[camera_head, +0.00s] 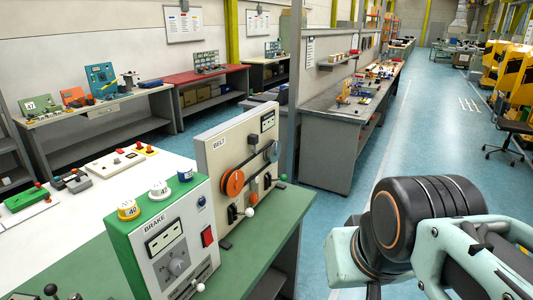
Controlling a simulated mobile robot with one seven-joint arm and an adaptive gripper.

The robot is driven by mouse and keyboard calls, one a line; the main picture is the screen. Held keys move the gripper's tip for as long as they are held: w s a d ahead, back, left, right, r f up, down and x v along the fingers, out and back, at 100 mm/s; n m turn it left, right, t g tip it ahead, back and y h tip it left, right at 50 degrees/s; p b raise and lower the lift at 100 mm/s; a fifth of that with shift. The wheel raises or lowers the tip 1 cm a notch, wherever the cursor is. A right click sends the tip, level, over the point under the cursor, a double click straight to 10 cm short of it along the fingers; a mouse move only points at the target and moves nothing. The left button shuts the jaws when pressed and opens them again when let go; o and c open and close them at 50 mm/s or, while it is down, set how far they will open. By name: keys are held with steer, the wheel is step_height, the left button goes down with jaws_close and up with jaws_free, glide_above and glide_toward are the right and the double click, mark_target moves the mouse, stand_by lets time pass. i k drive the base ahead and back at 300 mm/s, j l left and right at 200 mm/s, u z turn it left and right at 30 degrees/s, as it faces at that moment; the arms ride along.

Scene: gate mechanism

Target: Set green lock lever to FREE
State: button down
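I cannot make out a green lock lever marked FREE in this view. The BRAKE box (165,240), white with a green top and side, stands on the green-topped bench at the lower middle. It has a dial, a red switch and a lever with a white knob near its bottom edge. The beige BELT panel (215,150) stands behind it, with an orange pulley and a white-knobbed lever (248,212). A small green knob (283,177) shows at its right edge. My arm fills the lower right; its gripper fingers are not in view.
A white table (75,225) at left holds a green block with a red knob (27,198) and small control boxes. Black knobs (50,289) show at the bottom left edge. A grey workbench (330,125) stands behind. Blue floor (415,130) is open at right, near a chair (512,128).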

mark_target(283, 178)
steer(key=i+l, duration=0.2)
steer(key=i, duration=0.35)
steer(key=i+l+u, duration=0.1)
steer(key=i, duration=0.4)
